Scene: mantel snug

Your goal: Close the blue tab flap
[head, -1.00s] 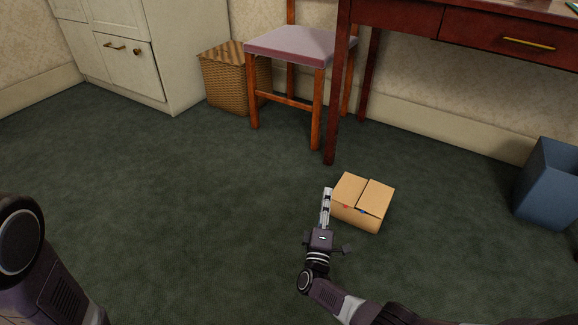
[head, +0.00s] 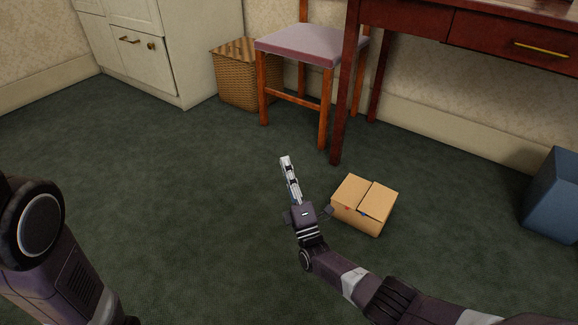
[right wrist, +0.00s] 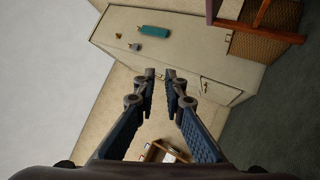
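A small cardboard box (head: 354,218) sits on the carpet right of centre in the head view. Its two top flaps lie nearly flat with a thin seam between them. The right flap carries a small blue tab (head: 362,211) at its front edge, with a dark gap beneath that edge. A small red tab (head: 347,208) marks the left flap. My right gripper (head: 285,159) is left of the box, apart from it and empty. In the right wrist view its fingers (right wrist: 161,75) stand apart. My left gripper is out of view.
A wooden chair (head: 310,45) and a dark red desk (head: 400,18) stand behind the box. A wicker basket (head: 240,85) and white cabinet (head: 190,50) are at the back. A blue bin (head: 553,195) is at the right.

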